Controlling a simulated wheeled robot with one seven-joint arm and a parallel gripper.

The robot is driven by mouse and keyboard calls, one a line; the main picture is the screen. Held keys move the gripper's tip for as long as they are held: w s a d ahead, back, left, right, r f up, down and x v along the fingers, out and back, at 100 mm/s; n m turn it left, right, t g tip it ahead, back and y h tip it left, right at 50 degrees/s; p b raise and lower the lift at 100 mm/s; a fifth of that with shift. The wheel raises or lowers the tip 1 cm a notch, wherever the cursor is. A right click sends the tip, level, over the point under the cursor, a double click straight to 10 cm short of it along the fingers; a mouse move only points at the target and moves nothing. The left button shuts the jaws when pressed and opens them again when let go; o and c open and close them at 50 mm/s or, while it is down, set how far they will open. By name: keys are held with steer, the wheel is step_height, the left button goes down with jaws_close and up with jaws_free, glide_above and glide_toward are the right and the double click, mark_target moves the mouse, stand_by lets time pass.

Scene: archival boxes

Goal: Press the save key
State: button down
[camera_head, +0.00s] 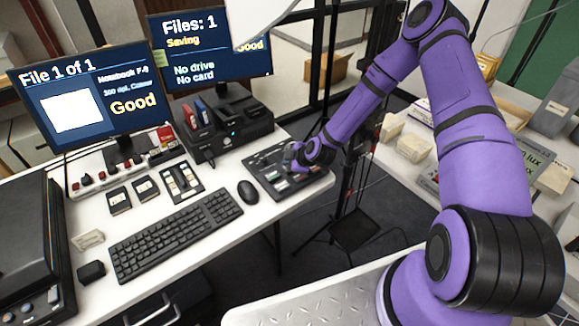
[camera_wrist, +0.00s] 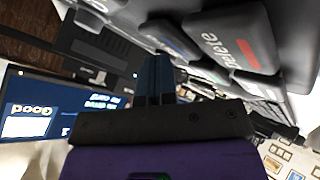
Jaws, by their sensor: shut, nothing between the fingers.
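The key panel (camera_head: 262,180), a dark pad with several large keys, lies at the right end of the white desk. My gripper (camera_head: 299,160) is shut and empty, low over the panel's far right part. In the wrist view its closed fingers (camera_wrist: 155,70) reach a dark key with a bluish strip (camera_wrist: 170,38); I cannot tell whether they touch it. A grey key marked "Delete" with a red bar (camera_wrist: 226,42) is beside it. The save key's label is not readable. The right monitor (camera_head: 210,60) reads "Files: 1", "Saving", "Good", "No drive", "No card".
The left monitor (camera_head: 85,95) reads "File 1 of 1" and "Good". A black box (camera_head: 226,130) with small folders stands behind the panel. A mouse (camera_head: 248,191) and keyboard (camera_head: 176,233) lie to its left. A dark stand (camera_head: 354,228) is right of the desk.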

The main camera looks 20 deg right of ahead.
steer(key=shift+r, duration=0.65)
steer(key=shift+r, duration=2.55)
steer(key=shift+s, duration=0.1)
